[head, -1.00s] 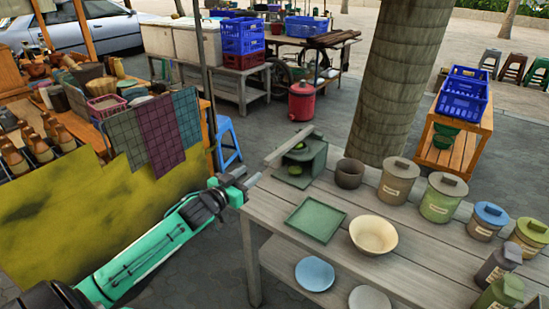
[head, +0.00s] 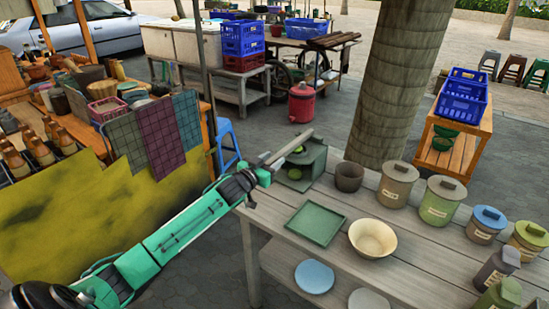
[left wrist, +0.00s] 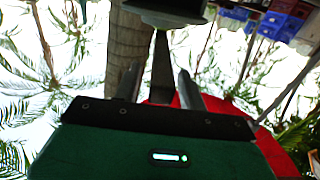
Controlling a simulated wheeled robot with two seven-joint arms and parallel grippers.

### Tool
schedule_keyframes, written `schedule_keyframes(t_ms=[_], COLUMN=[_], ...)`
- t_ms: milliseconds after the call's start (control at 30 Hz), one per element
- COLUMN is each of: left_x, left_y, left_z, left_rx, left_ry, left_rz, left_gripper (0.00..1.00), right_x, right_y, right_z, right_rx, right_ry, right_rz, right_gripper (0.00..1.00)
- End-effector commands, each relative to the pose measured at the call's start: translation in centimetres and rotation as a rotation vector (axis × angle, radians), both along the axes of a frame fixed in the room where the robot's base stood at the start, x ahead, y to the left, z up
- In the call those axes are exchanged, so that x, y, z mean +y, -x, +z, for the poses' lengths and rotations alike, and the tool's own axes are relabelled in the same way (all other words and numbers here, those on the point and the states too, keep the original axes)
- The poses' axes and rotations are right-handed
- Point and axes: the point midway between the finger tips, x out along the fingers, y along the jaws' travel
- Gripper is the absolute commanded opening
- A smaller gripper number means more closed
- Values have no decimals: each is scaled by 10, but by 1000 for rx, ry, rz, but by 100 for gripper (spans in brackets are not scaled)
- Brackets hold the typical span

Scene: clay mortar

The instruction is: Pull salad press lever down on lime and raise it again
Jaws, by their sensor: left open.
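The green salad press (head: 313,160) stands at the far left corner of the wooden table. Its grey lever (head: 291,146) slants up from lower left to upper right over the press. A green lime (head: 295,174) shows low inside it, and another bit of green shows higher under the lever. My left gripper (head: 266,170) is at the lever's near, lower-left end. In the left wrist view, the open fingers (left wrist: 159,76) stand on either side of the lever (left wrist: 161,57); I cannot tell whether they touch it. My right gripper is not in view.
On the table (head: 290,207) are a dark pot (head: 349,177), a green square tray (head: 316,223), a cream bowl (head: 373,239) and several lidded jars (head: 442,202). A tree trunk (head: 393,85) stands behind. A cloth-hung stall (head: 165,145) is at left.

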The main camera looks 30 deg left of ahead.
Motion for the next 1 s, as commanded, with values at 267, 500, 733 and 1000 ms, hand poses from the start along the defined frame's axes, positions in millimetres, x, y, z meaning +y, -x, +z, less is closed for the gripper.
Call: schedule_keyframes(t_ms=[267,500,733,1000], left_x=[-2,-2,-2,-2], left_y=[-16,-17,-17,-17], left_z=[0,0,0,0], left_rx=[1,1,1,1], left_ry=[0,0,0,0], left_rz=[0,0,0,0], left_gripper=[42,42,4,0], right_x=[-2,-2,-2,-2], right_y=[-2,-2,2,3], right_z=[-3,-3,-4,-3], right_rx=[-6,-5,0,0], right_ry=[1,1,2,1], right_rz=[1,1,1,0], right_gripper=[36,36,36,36])
